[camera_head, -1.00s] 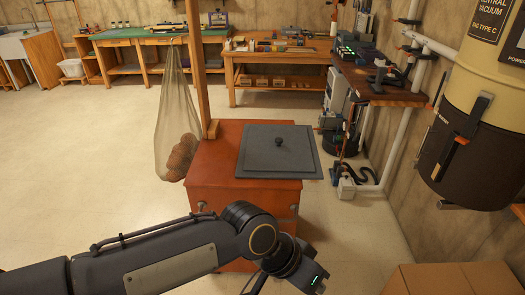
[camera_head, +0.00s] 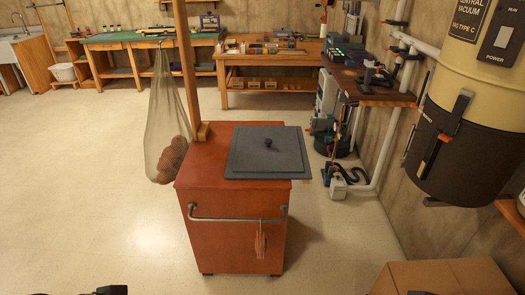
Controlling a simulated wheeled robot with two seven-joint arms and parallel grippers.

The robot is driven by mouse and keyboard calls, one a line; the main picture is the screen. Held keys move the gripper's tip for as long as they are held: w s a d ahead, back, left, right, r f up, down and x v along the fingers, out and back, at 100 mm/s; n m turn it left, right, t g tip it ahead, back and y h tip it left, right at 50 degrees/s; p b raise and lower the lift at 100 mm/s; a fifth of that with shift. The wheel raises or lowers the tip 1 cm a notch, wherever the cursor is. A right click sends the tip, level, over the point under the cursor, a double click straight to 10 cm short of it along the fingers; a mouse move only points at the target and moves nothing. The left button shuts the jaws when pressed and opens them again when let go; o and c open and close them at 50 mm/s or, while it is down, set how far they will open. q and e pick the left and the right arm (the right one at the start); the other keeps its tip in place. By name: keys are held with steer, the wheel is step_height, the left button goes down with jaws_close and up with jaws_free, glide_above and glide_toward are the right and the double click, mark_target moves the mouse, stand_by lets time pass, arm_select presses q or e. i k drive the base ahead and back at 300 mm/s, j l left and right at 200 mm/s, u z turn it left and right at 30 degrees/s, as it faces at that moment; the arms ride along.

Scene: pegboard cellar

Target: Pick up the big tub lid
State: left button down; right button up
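A small dark part of my arm shows at the bottom left edge of the picture.
A wooden post with a hanging net bag (camera_head: 168,120) of round brown things stands at the cabinet's left. The cabinet's front has a metal rail (camera_head: 235,219) with a cloth. A cardboard box (camera_head: 440,278) is at lower right. Floor at left is clear.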

mark_target(270, 153)
steer(key=z, duration=0.5)
steer(key=l+z, duration=0.1)
steer(key=z, duration=0.9)
steer(key=l+z, duration=0.15)
steer(key=z, duration=0.85)
steer(key=l+z, duration=0.1)
steer(key=z, duration=0.4)
steer(key=u, duration=0.35)
steer(key=j+u, duration=0.35)
steer(key=i+j+u, duration=0.1)
steer(key=u, duration=0.25)
steer(key=i+j+u, duration=0.15)
steer(key=j+u, duration=0.15)
steer(key=i+j+u, duration=0.1)
steer(key=i+j, duration=0.2)
steer(key=j, duration=0.25)
steer(key=i+j+u, duration=0.1)
steer(key=i+j, duration=0.15)
steer(key=j, duration=0.25)
steer(key=i+j+u, duration=0.15)
steer(key=i+j, duration=0.2)
steer(key=j, duration=0.15)
